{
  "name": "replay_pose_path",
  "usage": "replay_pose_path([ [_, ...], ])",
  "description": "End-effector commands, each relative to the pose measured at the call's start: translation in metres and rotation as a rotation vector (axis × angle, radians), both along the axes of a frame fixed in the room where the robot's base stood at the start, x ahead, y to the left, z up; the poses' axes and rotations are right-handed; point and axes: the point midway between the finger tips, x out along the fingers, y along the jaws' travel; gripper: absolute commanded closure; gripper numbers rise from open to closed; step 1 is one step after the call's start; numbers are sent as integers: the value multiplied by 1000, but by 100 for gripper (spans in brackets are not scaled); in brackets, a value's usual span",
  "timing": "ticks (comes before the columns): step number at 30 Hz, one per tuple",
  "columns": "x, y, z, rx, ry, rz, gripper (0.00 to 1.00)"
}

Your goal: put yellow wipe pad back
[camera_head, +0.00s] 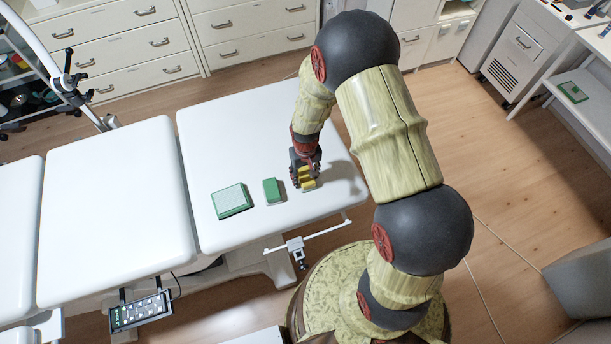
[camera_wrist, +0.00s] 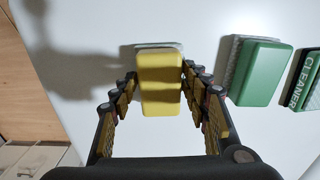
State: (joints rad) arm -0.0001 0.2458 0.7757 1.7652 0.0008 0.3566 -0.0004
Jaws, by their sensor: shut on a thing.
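The yellow wipe pad (camera_head: 307,182) is in my gripper (camera_head: 304,168) at the right part of the white couch section. In the wrist view the yellow pad (camera_wrist: 160,85) lies between the fingers of my gripper (camera_wrist: 159,80), which are shut on its sides.
A green and white box (camera_head: 230,199) lies left of the green pad; the wrist view shows "CLEANER" on its edge (camera_wrist: 304,80). The white couch section (camera_head: 225,130) is clear behind them. A rail with a clamp (camera_head: 296,248) runs along the near edge. Drawers stand behind.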

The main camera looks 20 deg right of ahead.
Motion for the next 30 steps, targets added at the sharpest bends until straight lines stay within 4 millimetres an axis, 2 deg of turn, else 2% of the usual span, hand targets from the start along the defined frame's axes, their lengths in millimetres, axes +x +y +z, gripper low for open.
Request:
replay_pose_path([
  [3, 0, 0, -3, 0, 1, 0, 74],
  [4, 0, 0, -4, 0, 1, 0, 53],
  [13, 0, 0, -3, 0, 0, 0, 36],
  [23, 0, 0, -1, 0, 0, 0, 35],
  [26, 1, 0, 6, 0, -2, 0, 35],
  [30, 1, 0, 28, 0, -4, 0, 35],
])
